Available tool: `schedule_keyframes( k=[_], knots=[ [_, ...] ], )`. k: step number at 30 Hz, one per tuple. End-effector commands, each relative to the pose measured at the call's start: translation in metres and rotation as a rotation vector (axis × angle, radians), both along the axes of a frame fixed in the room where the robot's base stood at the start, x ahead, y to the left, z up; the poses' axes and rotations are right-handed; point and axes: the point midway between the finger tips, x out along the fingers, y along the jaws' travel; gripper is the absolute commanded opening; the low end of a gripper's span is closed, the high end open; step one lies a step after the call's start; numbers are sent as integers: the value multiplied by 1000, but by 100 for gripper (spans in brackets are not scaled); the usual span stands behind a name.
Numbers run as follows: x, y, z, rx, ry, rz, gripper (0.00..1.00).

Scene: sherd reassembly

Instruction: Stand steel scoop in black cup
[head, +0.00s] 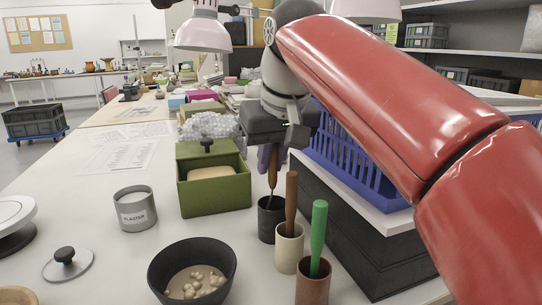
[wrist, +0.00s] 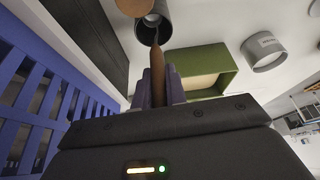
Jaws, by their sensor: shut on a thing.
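The steel scoop (head: 272,173) has a brown handle and a thin dark shank, and it hangs nearly upright, shank down. My gripper (head: 270,158) is shut on its handle; the purple fingers on either side of the handle show in the wrist view (wrist: 159,90). The black cup (head: 270,226) stands upright on the table right below. The shank reaches the cup's mouth, and its lower end is hidden there; I cannot tell how deep it goes. In the wrist view the scoop (wrist: 156,55) points at the black cup (wrist: 153,24).
A cream cup (head: 289,254) with a brown-handled tool and a brown cup (head: 313,287) with a green-handled tool stand close in front. A green box (head: 215,197) is at the left, a blue rack (head: 350,155) at the right. A black bowl (head: 160,266) and a plaster tin (head: 135,212) stand further left.

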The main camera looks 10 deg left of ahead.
Motion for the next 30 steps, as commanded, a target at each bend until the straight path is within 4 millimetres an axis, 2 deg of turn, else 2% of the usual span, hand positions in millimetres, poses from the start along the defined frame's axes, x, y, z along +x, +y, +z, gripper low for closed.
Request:
schedule_keyframes(
  k=[9, 10, 15, 16, 25, 30],
  knots=[
    [0, 0, -1, 0, 0, 0, 0],
    [0, 0, -1, 0, 0, 0, 15],
    [0, 0, -1, 0, 0, 0, 37],
    [0, 0, -1, 0, 0, 0, 39],
    [-1, 0, 2, 1, -1, 0, 39],
    [-7, -5, 26, 2, -3, 0, 39]
  ],
)
